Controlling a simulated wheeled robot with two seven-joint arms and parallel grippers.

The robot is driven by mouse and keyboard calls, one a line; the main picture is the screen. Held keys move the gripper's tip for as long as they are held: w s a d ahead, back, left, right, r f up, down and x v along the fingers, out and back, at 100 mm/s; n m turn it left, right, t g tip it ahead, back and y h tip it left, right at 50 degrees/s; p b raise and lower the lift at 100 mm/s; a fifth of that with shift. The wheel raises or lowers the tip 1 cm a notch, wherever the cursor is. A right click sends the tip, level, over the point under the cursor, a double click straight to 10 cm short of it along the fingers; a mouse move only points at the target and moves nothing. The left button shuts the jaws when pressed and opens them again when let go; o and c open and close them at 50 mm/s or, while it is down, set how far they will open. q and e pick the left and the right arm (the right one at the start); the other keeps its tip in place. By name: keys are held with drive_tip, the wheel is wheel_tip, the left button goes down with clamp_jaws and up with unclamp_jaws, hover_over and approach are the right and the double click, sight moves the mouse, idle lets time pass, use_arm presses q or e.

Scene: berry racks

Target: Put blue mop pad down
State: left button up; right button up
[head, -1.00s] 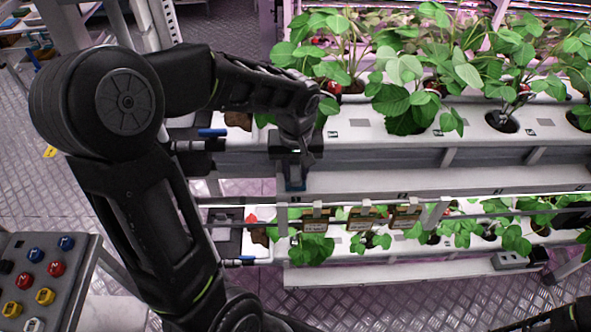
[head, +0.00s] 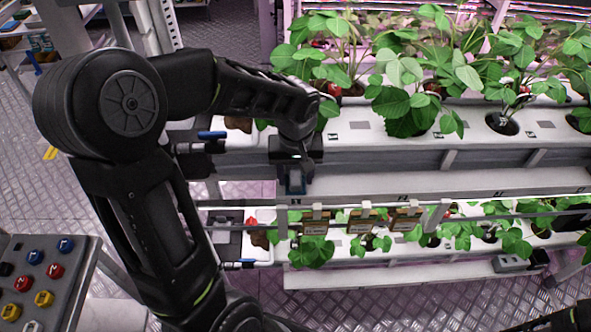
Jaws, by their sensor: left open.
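My left gripper (head: 293,178) points down at the left end of the grey ledge (head: 400,182) below the upper planting channel. Its jaws are open. A small dark blue piece (head: 296,184), which looks like the blue mop pad, shows right at the fingertips, over the ledge's left end. It is mostly hidden by the gripper, and I cannot tell whether it touches the fingers. A dark part of my right arm shows at the bottom right corner; its gripper cannot be made out.
Strawberry plants (head: 410,85) fill the upper white channel, and more grow on the lower tier. Tan tags (head: 361,221) hang from a rail below the ledge. A panel of coloured buttons (head: 36,272) stands at the lower left. The ledge right of the gripper is clear.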

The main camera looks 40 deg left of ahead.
sight(296, 184)
use_arm(q)
wheel_tip(296, 184, up, 12)
drive_tip(key=s, duration=0.1)
drive_tip(key=shift+d+r+b, duration=0.15)
drive_tip(key=shift+d+b, duration=0.25)
drive_tip(key=shift+d, duration=0.05)
drive_tip(key=shift+s, duration=0.1)
idle(0.7)
